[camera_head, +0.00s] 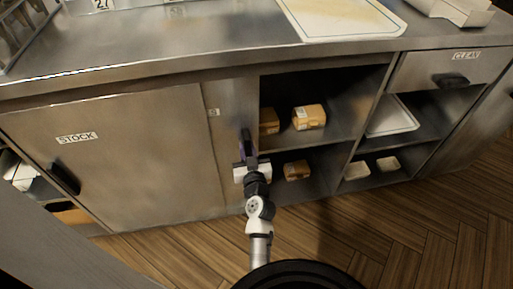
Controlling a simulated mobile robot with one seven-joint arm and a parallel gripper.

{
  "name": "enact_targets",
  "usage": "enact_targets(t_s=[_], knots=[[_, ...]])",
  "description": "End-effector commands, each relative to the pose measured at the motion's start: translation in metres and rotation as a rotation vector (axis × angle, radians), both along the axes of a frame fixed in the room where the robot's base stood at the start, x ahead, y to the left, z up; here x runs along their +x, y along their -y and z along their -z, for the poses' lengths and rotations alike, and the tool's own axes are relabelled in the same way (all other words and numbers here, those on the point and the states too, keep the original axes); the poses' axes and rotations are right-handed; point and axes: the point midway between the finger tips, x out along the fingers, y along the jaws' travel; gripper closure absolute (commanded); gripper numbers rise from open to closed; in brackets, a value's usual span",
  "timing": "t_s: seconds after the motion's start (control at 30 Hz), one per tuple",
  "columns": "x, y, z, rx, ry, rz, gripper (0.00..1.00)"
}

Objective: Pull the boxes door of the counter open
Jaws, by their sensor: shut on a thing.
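The boxes door (231,125) of the counter is a steel panel. Only a narrow strip of it shows, with the last letter "S" of its label at the edge of the stock door (130,155), which overlaps it in front. To the right of the strip the compartment is open. The door's dark upright handle (246,140) is near its right edge. My gripper (248,163) is at the lower part of this handle and shut on it; the fingers partly hide the contact.
Several cardboard boxes (309,117) sit on the open shelves. Right of them are a white tray (392,117) and a drawer (450,69) with a dark handle. A white board (340,15) lies on the countertop (180,40). Wooden floor (400,230) in front is clear.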

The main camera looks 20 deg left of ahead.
Motion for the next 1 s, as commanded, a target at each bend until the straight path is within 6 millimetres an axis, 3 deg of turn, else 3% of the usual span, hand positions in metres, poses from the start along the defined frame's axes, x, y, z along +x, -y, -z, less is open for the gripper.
enact_targets(t_s=[0.4, 0.43, 0.57, 1.0], knots=[[-0.0013, -0.002, 0.0008, -0.001, -0.002, -0.001, 1.0], [-0.0013, -0.002, 0.0008, -0.001, -0.002, -0.001, 0.77], [-0.0011, -0.0019, 0.0007, -0.001, -0.001, -0.001, 0.6], [-0.0005, -0.0019, 0.0003, -0.001, 0.001, 0.0, 0.58]])
